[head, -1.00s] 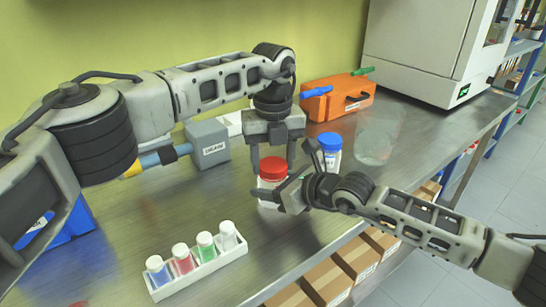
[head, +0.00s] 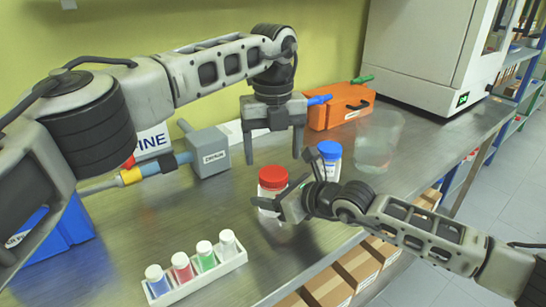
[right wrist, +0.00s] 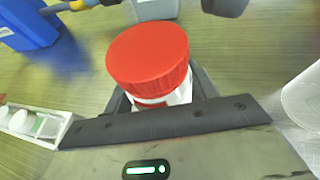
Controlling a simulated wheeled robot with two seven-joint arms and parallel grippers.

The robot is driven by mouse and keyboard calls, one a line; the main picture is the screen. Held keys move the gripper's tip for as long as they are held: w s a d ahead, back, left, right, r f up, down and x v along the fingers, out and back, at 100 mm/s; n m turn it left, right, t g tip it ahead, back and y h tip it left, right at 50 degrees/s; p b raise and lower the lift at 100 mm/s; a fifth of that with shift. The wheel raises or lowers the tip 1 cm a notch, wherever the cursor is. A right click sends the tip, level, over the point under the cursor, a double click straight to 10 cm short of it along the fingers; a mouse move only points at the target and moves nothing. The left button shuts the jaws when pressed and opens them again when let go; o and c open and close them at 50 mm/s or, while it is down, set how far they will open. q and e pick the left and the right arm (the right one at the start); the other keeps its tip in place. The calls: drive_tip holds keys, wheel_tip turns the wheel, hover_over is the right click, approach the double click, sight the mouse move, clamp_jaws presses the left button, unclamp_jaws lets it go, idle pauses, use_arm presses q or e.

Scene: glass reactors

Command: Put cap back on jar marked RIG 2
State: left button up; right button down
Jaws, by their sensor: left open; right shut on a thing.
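A white jar (head: 269,194) with a red cap (head: 273,177) on top stands upright near the bench's front edge. My right gripper (head: 284,195) is shut around this jar's body, below the cap. In the right wrist view the red cap (right wrist: 149,55) looks seated on the jar (right wrist: 160,103), roughly level. My left gripper (head: 273,158) is open and empty, pointing down just above the red cap and apart from it. A second jar with a blue cap (head: 329,150) stands behind my right gripper. I cannot read a RIG 2 marking on either jar.
A white rack (head: 207,275) holds several small coloured vials in front. A grey box (head: 209,153), an orange case (head: 340,105) and a clear container (head: 378,142) stand behind. A blue bin (head: 60,235) is at left, a white machine (head: 420,45) at back right.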

sight(273, 173)
use_arm(q)
drive_tip(key=shift+c, duration=0.4)
wheel_tip(273, 173, up, 3)
drive_tip(key=shift+r, duration=0.2)
drive_tip(key=shift+f, duration=0.1)
drive_tip(key=shift+f, duration=3.95)
drive_tip(key=c, duration=1)
drive_tip(key=o, duration=1.1)
